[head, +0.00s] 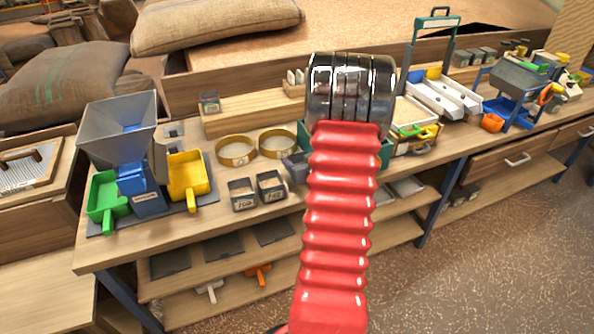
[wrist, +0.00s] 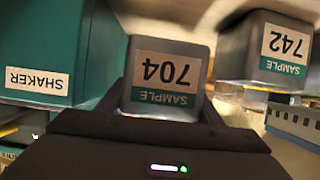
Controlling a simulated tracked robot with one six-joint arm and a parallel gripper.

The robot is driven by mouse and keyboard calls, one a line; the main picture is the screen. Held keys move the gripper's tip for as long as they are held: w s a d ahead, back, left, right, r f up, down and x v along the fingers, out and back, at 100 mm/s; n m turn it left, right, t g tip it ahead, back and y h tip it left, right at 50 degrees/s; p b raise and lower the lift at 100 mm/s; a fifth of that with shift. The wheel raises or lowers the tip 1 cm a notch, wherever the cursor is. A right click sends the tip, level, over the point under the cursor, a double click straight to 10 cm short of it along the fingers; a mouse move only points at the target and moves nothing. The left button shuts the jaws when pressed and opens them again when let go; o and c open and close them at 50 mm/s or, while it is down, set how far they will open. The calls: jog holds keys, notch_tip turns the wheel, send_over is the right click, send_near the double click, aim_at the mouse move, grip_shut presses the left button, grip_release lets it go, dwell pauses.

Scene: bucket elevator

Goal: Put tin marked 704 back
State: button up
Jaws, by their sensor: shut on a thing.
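The tin marked 704 (wrist: 160,82) is a grey tin with a white and green sample label, upside down in the wrist view. My gripper (wrist: 166,100) is shut on it, with dark jaws on both sides. Another tin, marked 742 (wrist: 266,48), stands to its right in that view, apart from it.
A green shaker box (wrist: 60,50) is close on the left in the wrist view. On the bench are two brass sieve rings (head: 236,151), a wooden step (head: 250,112) with a small tin (head: 210,101), and a grey hopper (head: 115,125) with scoops.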

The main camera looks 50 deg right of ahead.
jog(key=shift+f, duration=0.1)
jog(key=shift+f, duration=2)
jog(key=shift+f, duration=0.1)
jog(key=o, duration=1.2)
jog(key=shift+s+a+r, duration=0.2)
jog(key=shift+s+r, duration=0.1)
jog(key=shift+s, duration=0.1)
jog(key=v, duration=1.1)
jog(key=shift+s, duration=0.1)
